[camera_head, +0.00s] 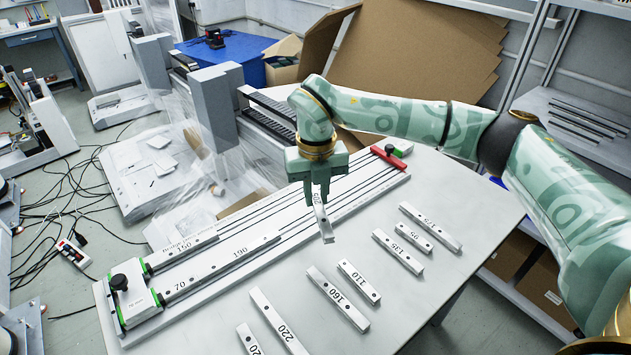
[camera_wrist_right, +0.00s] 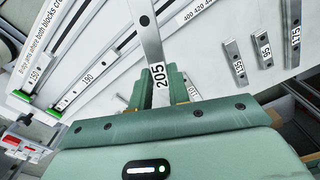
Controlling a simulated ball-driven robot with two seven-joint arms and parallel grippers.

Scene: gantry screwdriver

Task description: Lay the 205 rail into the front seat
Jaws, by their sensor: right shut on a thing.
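My right gripper (camera_head: 320,182) is shut on the 205 rail (camera_head: 324,222), a light metal bar, and holds it tilted, one end pointing down, over the table near the long fixture's front edge. In the right wrist view the rail (camera_wrist_right: 150,40) stretches away from the fingers (camera_wrist_right: 163,98), its 205 label between them. The white fixture (camera_head: 345,205) runs diagonally behind, with parallel tracks. Bars labelled 150 (camera_head: 185,249), 70 (camera_head: 180,285) and 190 (camera_head: 240,252) lie in it at the left. I cannot tell exactly where the front seat is. My left gripper is not in view.
Loose rails lie in front on the white table: 220 (camera_head: 278,322), 160 (camera_head: 338,299), 110 (camera_head: 358,282), 135 (camera_head: 398,252), 95 (camera_head: 413,237) and 175 (camera_head: 430,228). A black knob (camera_head: 119,282) and a red block (camera_head: 388,157) stand at the fixture's ends. Cardboard (camera_head: 400,60) stands behind.

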